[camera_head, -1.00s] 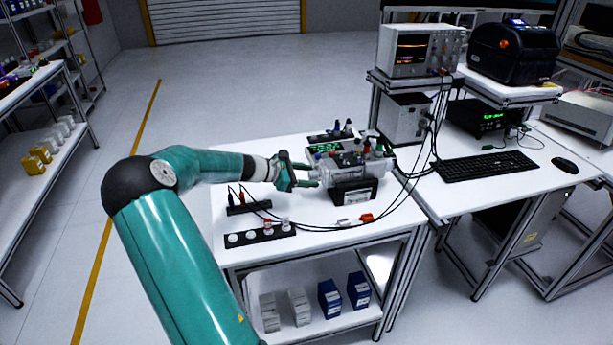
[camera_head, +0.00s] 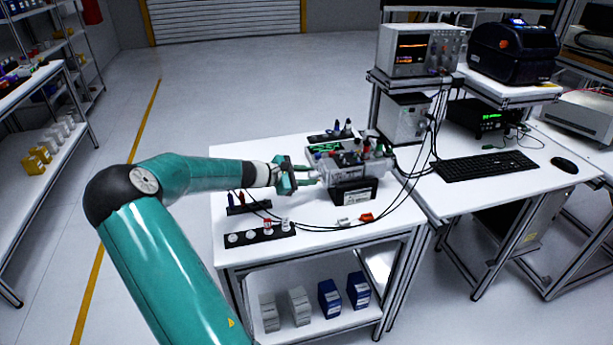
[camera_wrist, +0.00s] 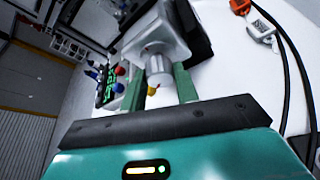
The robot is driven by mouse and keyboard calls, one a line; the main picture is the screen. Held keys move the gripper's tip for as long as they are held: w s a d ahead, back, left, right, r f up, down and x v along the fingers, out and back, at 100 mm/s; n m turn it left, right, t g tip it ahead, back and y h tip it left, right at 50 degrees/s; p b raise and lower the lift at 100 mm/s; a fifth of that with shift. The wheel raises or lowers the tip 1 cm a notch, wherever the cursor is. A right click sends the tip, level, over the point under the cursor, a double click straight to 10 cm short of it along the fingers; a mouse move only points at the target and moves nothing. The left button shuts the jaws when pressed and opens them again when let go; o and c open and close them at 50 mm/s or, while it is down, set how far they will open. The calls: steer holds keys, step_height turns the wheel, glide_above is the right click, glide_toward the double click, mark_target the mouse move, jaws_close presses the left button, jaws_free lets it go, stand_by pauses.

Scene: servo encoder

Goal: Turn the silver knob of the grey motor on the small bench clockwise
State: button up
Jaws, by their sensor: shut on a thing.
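The grey motor (camera_head: 340,167) sits in a dark stand (camera_head: 353,191) on the small white bench (camera_head: 330,232). Its silver knob (camera_wrist: 158,68) faces my gripper in the wrist view. My gripper (camera_head: 311,175) reaches the motor from the left in the head view. In the wrist view its two green fingers (camera_wrist: 160,84) lie on either side of the knob and are shut on it. The exact contact at the fingertips is partly hidden by the knob and the motor's front.
A black strip with white and red-topped pieces (camera_head: 258,236) lies at the bench's front left. White and orange connectors (camera_head: 366,217) and dark cables lie in front of the motor. A green-lit display unit (camera_head: 325,147) stands behind it. An oscilloscope (camera_head: 415,50) stands at right.

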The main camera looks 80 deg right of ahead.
steer(key=shift+a+f+m+h, duration=0.1)
steer(key=shift+m+h, duration=0.6)
steer(key=shift+m, duration=0.4)
steer(key=o, duration=1)
steer(key=shift+c, duration=0.2)
steer(key=shift+w, duration=0.1)
steer(key=v, duration=1.3)
steer(key=shift+a+r, duration=0.25)
steer(key=shift+a, duration=0.1)
